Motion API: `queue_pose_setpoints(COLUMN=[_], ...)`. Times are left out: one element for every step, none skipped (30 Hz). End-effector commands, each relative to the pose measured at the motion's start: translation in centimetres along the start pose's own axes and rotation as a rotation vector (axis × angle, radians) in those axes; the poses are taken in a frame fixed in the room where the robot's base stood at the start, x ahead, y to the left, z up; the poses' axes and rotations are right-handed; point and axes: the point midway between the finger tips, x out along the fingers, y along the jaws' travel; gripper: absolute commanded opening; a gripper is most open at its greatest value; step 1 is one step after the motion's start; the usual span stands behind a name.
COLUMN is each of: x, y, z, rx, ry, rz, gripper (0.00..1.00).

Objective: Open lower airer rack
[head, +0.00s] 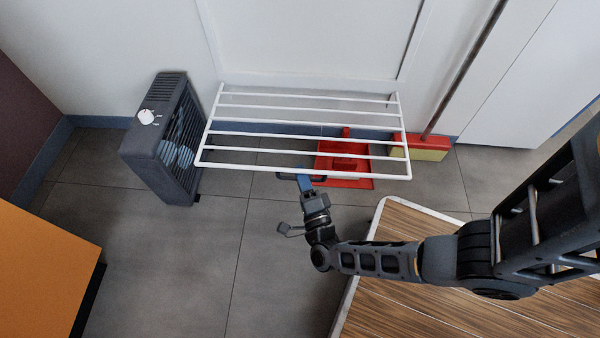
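The white airer rack (302,123) sticks out from the wall in the head view, a flat frame with several parallel bars. Its front bar (250,167) is the edge nearest me.
A dark fan heater (160,140) stands left of the rack. A red dustpan (345,166) and a red-and-yellow broom head (425,146) are on the floor beneath and right. A wood-topped table (440,310) lies under my arm. Grey floor (190,250) is clear at centre left.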

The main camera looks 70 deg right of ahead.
Motion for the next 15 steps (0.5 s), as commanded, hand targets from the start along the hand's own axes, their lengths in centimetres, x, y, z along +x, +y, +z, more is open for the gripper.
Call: queue_pose_setpoints(x=[0.45, 0.69, 0.93, 1.06, 1.16, 1.26, 1.30, 1.32, 1.33, 1.33, 1.33, 1.32, 1.32, 1.32, 1.31], y=[0.06, 0.05, 0.03, 0.02, 0.01, 0.00, -0.01, -0.01, -0.02, -0.02, -0.03, -0.03, -0.03, -0.03, -0.03], z=[0.08, 0.04, 0.03, 0.03, 0.04, 0.03, 0.03, 0.03, 0.03, 0.02, 0.03, 0.03, 0.03, 0.03, 0.03], rx=[0.001, 0.001, 0.001, 0.001, 0.001, 0.000, 0.000, 0.000, 0.000, 0.000, 0.000, 0.000, 0.000, 0.000, 0.000], ry=[-0.001, 0.000, 0.000, 0.000, -0.001, -0.001, -0.001, -0.001, -0.001, -0.001, -0.001, -0.001, 0.000, 0.000, 0.000], rz=[-0.001, -0.001, -0.001, -0.001, 0.000, 0.000, 0.000, 0.000, 0.000, 0.000, 0.000, 0.000, 0.000, 0.000, 0.000], gripper=[0.23, 0.23, 0.23, 0.23, 0.23, 0.23, 0.23, 0.23, 0.23, 0.23, 0.23, 0.23, 0.23, 0.21, 0.17])
